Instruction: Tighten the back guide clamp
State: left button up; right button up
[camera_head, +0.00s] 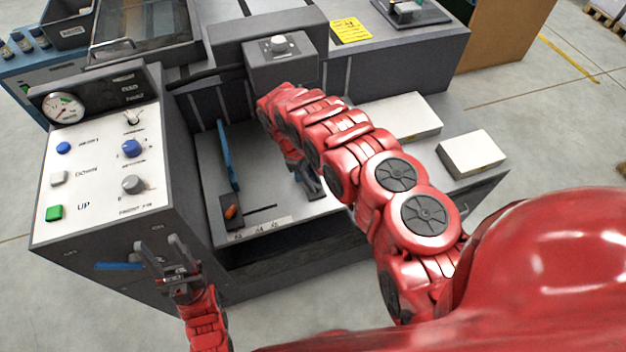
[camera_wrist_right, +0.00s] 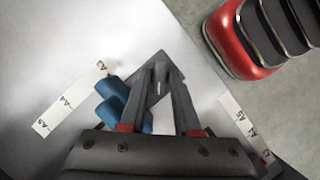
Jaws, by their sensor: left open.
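In the head view, my right arm reaches over the machine's feed tray (camera_head: 285,222). The right gripper (camera_head: 312,188) is low over the tray, partly hidden by the arm. In the right wrist view, its two fingers (camera_wrist_right: 163,75) straddle a dark grey pointed piece. Two rounded blue parts (camera_wrist_right: 122,100) sit left of the fingers, partly hidden; I cannot tell if they touch. A blue upright guide (camera_head: 227,157) stands on the tray's left, with an orange lever (camera_head: 231,212) on a dark block near its front. My left gripper (camera_head: 166,250) is open and empty by the front panel.
A control panel (camera_head: 103,165) with a gauge, knobs and buttons stands left. A blue lever (camera_head: 118,266) sits beside the left gripper. White paper stacks (camera_head: 472,154) lie right of my right arm. Scale labels (camera_wrist_right: 70,98) show in the right wrist view.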

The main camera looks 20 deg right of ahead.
grip_shut()
